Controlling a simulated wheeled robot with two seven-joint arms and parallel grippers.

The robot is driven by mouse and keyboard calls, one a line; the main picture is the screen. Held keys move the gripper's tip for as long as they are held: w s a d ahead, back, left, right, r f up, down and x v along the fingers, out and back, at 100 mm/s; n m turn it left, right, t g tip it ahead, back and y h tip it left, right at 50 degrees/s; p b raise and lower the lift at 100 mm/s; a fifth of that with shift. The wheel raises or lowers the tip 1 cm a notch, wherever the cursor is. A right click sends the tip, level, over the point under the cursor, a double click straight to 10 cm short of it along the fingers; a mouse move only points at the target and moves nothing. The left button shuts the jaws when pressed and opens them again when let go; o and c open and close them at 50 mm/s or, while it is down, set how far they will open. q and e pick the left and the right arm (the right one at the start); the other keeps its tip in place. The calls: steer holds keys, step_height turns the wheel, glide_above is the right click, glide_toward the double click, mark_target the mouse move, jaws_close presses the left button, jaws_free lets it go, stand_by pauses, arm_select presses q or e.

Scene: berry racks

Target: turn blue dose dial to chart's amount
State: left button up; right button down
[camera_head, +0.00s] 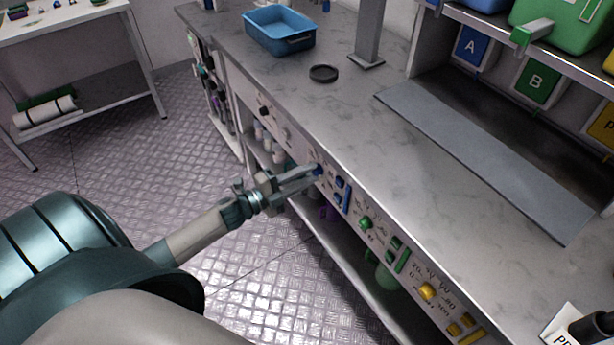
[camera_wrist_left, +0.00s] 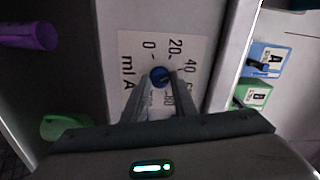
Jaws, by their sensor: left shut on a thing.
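The blue dose dial (camera_head: 318,170) is on the front panel of the counter. In the left wrist view the blue dial (camera_wrist_left: 159,76) sits on a white scale plate (camera_wrist_left: 135,48) reading 0, 20, 40 and further numbers, with "ml A" beside it. My left gripper (camera_head: 316,171) is shut on the dial, one finger on each side; its fingers also show in the left wrist view (camera_wrist_left: 160,84). The fingers cover part of the scale, and I cannot tell which mark the dial points to. My right gripper is not in view. No dose chart is readable.
Green (camera_head: 365,223) and yellow (camera_head: 427,291) dials lie further along the panel. A blue tray (camera_head: 280,31) and a dark round dish (camera_head: 323,73) stand on the counter. A white card (camera_head: 561,328) with cut-off letters is at bottom right. The floor left of the counter is clear.

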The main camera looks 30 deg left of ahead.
arm_select(q)
steer(key=shift+m+b, duration=0.3)
steer(key=shift+m, duration=0.9)
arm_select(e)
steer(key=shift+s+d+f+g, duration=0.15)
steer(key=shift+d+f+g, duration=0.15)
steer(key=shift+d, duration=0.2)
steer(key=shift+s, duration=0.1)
arm_select(q)
steer(key=o, duration=1)
steer(key=shift+s, duration=0.1)
